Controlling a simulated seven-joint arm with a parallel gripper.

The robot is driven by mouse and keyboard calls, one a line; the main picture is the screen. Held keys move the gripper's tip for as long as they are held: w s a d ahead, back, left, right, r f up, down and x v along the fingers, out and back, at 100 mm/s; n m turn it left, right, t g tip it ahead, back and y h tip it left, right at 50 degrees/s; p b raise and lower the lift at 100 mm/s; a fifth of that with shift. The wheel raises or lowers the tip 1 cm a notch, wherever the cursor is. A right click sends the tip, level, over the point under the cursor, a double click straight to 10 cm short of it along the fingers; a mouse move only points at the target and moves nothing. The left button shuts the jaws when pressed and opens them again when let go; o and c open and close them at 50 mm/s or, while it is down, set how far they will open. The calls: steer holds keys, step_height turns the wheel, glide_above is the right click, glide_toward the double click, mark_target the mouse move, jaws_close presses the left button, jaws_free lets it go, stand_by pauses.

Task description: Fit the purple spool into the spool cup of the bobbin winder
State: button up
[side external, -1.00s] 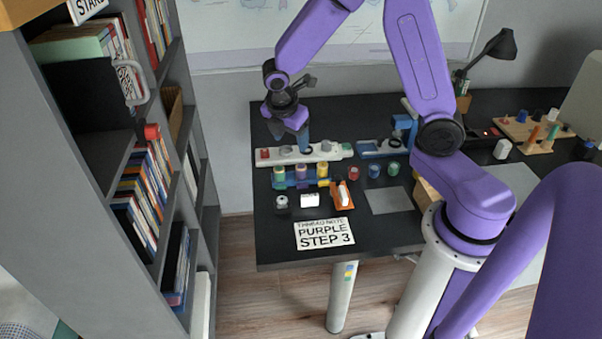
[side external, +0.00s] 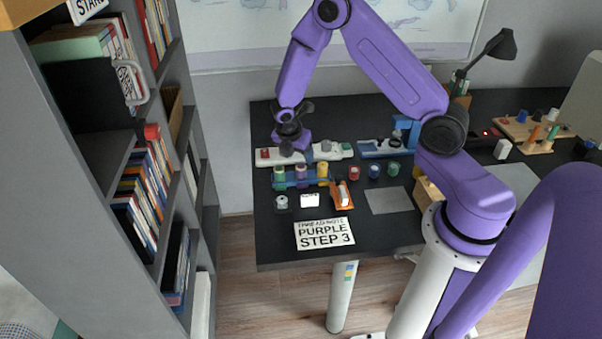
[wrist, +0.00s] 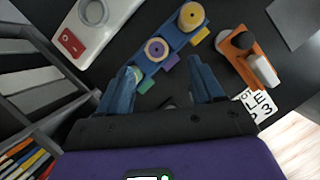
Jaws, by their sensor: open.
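The purple spool (side external: 302,172) stands upright in the middle of a blue rack (side external: 290,184), between a green spool (side external: 280,171) and a yellow spool (side external: 323,170). In the wrist view the purple spool (wrist: 157,49) shows its tan top just beyond my fingertips. My gripper (wrist: 163,72) is open and empty, its left finger close to the green spool (wrist: 134,77). In the side view my gripper (side external: 296,154) is above and behind the rack. The white bobbin winder (side external: 340,152) lies behind the rack, partly hidden by my gripper; its red switch (wrist: 72,41) shows in the wrist view.
An orange holder (side external: 341,197) with a white piece stands right of the rack. A white block (side external: 310,200) and a small round piece (side external: 281,202) lie in front. Several spools (side external: 374,171) stand to the right. A sign (side external: 324,233) reads PURPLE STEP 3. A bookshelf (side external: 200,185) stands left.

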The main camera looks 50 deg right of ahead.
mark_target(301, 167)
steer(key=shift+w+x, duration=0.2)
steer(key=shift+x, duration=3.45)
steer(key=c, duration=1.1)
